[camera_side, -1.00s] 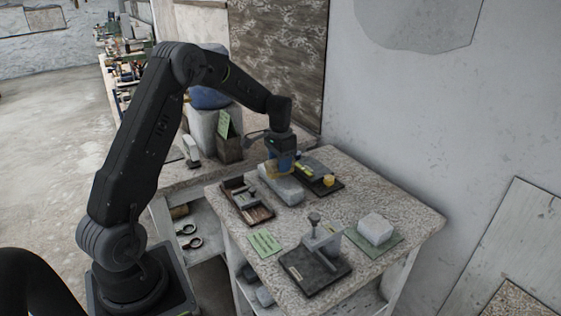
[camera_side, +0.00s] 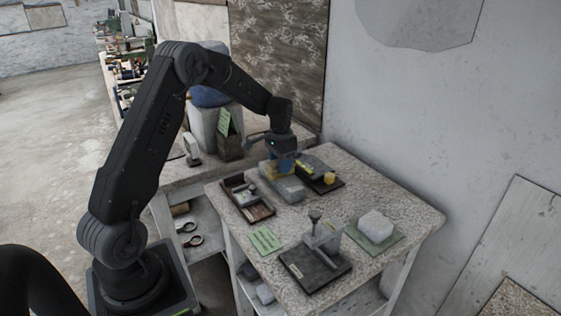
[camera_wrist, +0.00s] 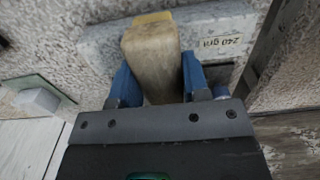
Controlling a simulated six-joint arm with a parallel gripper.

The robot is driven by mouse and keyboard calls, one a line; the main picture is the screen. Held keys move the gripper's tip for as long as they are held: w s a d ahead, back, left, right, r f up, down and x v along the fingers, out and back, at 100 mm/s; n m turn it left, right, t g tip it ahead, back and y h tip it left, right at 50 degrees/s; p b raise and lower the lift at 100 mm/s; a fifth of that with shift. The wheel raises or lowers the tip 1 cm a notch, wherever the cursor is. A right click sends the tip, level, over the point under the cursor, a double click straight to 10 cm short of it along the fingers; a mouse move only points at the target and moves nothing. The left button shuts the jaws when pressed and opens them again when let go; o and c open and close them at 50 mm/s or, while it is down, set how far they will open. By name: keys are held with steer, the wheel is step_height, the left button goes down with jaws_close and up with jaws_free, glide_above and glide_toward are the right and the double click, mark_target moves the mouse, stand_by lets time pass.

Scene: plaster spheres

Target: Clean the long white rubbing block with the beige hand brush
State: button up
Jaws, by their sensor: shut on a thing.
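The long white rubbing block (camera_side: 289,190) lies on the stone-topped table. In the wrist view the block (camera_wrist: 225,30) bears a "240 grit" label, seen upside down. My gripper (camera_side: 278,169) is over the far end of the block. Its blue fingers (camera_wrist: 158,82) are shut on the beige hand brush (camera_wrist: 150,58). The brush's yellowish end (camera_wrist: 152,18) is over the block. The fingers and handle hide part of the block, and I cannot tell whether the bristles touch it.
A dark tray with tools (camera_side: 247,198) lies left of the block. A dark board with yellow items (camera_side: 325,184) lies right. A clamp-like fixture (camera_side: 316,263) stands in front. A pale block (camera_side: 376,226) rests on a green mat. A green card (camera_side: 265,241) lies near the left edge.

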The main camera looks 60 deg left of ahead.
steer(key=shift+s, duration=1.1)
steer(key=shift+w, duration=2.2)
steer(key=shift+s, duration=1.1)
steer(key=shift+s, duration=0.15)
